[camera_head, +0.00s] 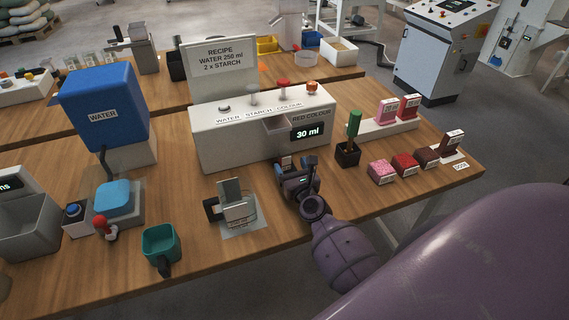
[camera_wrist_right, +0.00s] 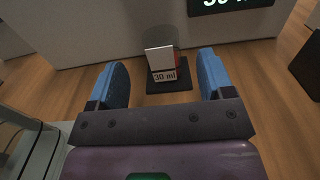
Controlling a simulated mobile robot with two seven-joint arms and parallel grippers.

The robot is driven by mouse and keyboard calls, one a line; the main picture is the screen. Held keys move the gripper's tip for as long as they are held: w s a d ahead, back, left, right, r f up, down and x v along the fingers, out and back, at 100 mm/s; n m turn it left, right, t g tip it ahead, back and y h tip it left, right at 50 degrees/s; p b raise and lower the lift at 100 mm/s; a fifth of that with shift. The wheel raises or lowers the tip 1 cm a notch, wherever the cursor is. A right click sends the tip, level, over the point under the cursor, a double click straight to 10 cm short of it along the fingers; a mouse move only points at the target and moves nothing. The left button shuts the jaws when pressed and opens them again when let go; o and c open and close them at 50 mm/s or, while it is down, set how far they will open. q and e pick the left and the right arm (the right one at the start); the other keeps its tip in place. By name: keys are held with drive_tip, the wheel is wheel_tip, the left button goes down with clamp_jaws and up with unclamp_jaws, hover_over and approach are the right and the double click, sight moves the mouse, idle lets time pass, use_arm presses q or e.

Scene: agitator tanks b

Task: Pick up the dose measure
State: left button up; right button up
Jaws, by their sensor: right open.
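My left gripper is not in view.
The white dispenser (camera_head: 222,150) stands just behind the gripper. A metal cup (camera_head: 238,213) on a pale pad is to the left, with a teal jug (camera_head: 160,241) farther left. A green-handled tool in a black holder (camera_head: 347,154) and several coloured packets stand to the right.

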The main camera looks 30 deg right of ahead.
sight(287, 157)
drive_tip(key=shift+x, duration=3.15)
drive_tip(key=shift+r, duration=0.1)
drive_tip(key=c, duration=1.1)
drive_tip(key=shift+r, duration=0.15)
